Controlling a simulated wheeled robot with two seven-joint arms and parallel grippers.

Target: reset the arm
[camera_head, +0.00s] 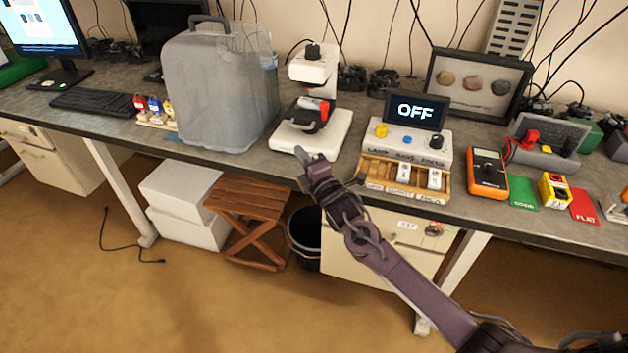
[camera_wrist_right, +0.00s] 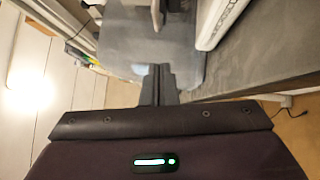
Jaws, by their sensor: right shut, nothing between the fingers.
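My right arm comes in from the lower right in the head view. Its gripper (camera_head: 311,166) is at the bench's front edge, in front of the white device with the red and black part (camera_head: 312,108). In the right wrist view my right gripper (camera_wrist_right: 158,72) is shut with nothing between the fingers. It points toward the grey translucent container (camera_wrist_right: 118,40), which also stands on the bench left of the gripper in the head view (camera_head: 215,95). My left gripper is not in view.
The bench (camera_head: 90,98) carries a control box with an OFF display (camera_head: 415,112), an orange multimeter (camera_head: 488,172), a green card (camera_head: 523,193) and a red card (camera_head: 585,206). Below stand a wooden stool (camera_head: 248,195), white boxes (camera_head: 180,192) and a black bin (camera_head: 303,240). The floor at front left is clear.

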